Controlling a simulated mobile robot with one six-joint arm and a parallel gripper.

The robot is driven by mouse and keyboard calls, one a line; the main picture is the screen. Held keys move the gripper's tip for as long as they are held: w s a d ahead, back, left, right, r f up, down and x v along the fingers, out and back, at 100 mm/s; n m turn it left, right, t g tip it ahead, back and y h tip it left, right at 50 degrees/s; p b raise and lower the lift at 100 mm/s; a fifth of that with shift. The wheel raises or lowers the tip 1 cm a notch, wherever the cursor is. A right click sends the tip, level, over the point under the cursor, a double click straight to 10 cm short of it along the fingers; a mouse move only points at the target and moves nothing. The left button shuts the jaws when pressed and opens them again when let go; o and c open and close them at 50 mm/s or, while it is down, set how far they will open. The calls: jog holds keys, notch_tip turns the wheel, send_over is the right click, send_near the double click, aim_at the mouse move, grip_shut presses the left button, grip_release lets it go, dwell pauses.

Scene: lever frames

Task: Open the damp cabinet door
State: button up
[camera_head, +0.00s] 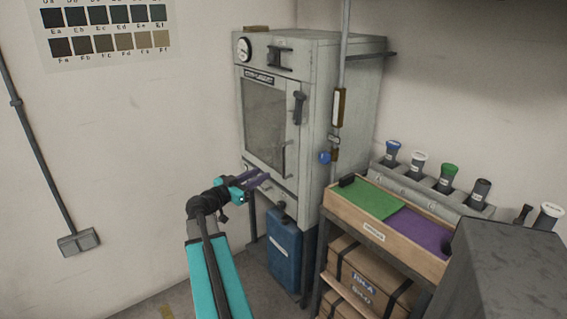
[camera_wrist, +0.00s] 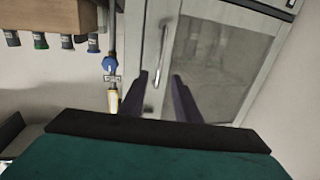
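The damp cabinet (camera_head: 342,130) is a pale grey metal box on legs against the wall. Its door (camera_head: 290,170) looks shut and has a dark glass window (camera_head: 265,120). A dark lever (camera_head: 299,107) sits at the upper right of the door, and a slim vertical bar handle (camera_head: 284,158) is lower down. My gripper (camera_head: 264,179) is in front of the lower door, its purple fingers apart and empty. In the wrist view, which looks upside down, a bar handle (camera_wrist: 162,55) appears between the open fingers (camera_wrist: 160,76). I cannot tell whether they touch it.
A blue jerrycan (camera_head: 284,250) stands under the cabinet. To the right, a shelf holds a wooden tray (camera_head: 372,236) with green and purple panels, several capped bottles and cardboard boxes (camera_head: 365,280). A vertical pipe with a blue knob (camera_head: 325,157) runs beside the cabinet.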

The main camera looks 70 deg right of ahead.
jog(key=p, duration=0.3)
send_over(283, 175)
jog(key=shift+d, duration=0.35)
grip_shut()
